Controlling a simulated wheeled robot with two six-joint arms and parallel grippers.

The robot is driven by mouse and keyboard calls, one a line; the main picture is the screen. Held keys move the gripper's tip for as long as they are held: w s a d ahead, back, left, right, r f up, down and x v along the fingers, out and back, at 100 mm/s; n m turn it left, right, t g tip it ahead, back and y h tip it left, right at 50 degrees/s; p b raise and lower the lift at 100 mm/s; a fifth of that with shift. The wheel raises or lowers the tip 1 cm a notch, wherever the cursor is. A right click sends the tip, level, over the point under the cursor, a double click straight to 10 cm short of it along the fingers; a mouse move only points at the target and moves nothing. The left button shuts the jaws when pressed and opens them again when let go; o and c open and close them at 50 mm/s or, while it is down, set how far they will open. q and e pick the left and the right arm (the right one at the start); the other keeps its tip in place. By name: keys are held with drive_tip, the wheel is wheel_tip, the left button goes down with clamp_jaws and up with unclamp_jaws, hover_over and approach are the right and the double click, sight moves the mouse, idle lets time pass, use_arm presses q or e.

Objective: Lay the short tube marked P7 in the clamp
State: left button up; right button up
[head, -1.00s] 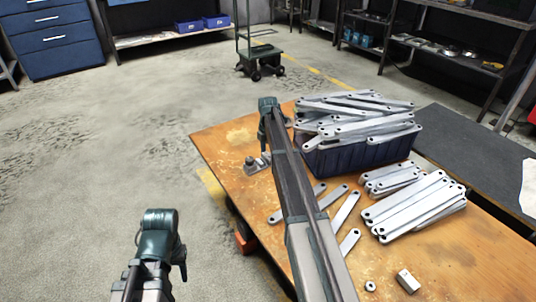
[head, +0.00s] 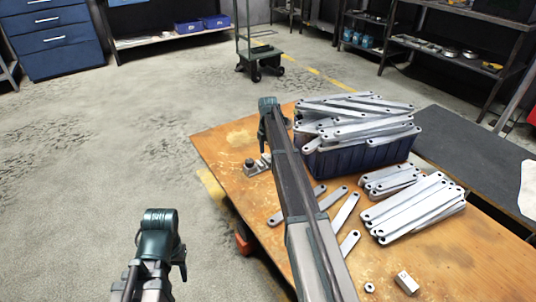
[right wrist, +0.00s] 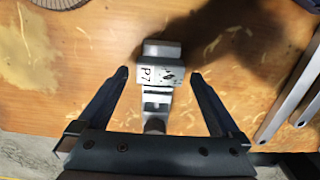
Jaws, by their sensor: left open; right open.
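The short tube marked P7 (right wrist: 150,76) is a pale metal piece with a dark mark beside its lettering. In the right wrist view it lies in the clamp (right wrist: 155,126), between the far jaw and the slotted part with the knob. The clamp also shows near the table's far left edge in the head view (head: 251,168). My right gripper (right wrist: 160,74) is open, with one finger on each side of the tube and visible gaps to both. My left gripper (head: 163,225) is open and empty, over the floor left of the table.
A dark blue bin (head: 360,158) heaped with galvanized brackets stands right of my right arm. Bracket stacks (head: 415,208) and loose brackets lie on the wooden table (head: 480,262). A small metal block (head: 407,282) and a nut (head: 369,287) lie near the front.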

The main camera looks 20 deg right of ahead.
wheel_tip(320, 180, up, 13)
drive_tip(key=p, duration=1.2)
drive_tip(key=s+a+r+m+p, duration=0.3)
drive_tip(key=s+a+r+p, duration=0.35)
drive_tip(key=a, duration=0.35)
drive_tip(key=s+a+r+m+p, duration=0.3)
drive_tip(key=s+a+r+p, duration=0.25)
drive_tip(key=s+a, duration=0.35)
drive_tip(key=s+a+r+m+p, duration=0.5)
drive_tip(key=s+a+r+p, duration=0.1)
drive_tip(key=s, duration=0.4)
drive_tip(key=s+a+r+m+h+p, duration=0.1)
drive_tip(key=s+a+r+m+p, duration=0.4)
drive_tip(key=s, duration=0.5)
drive_tip(key=shift+s+a+r+p, duration=0.35)
drive_tip(key=shift+a+r+p, duration=0.25)
drive_tip(key=shift+a, duration=0.55)
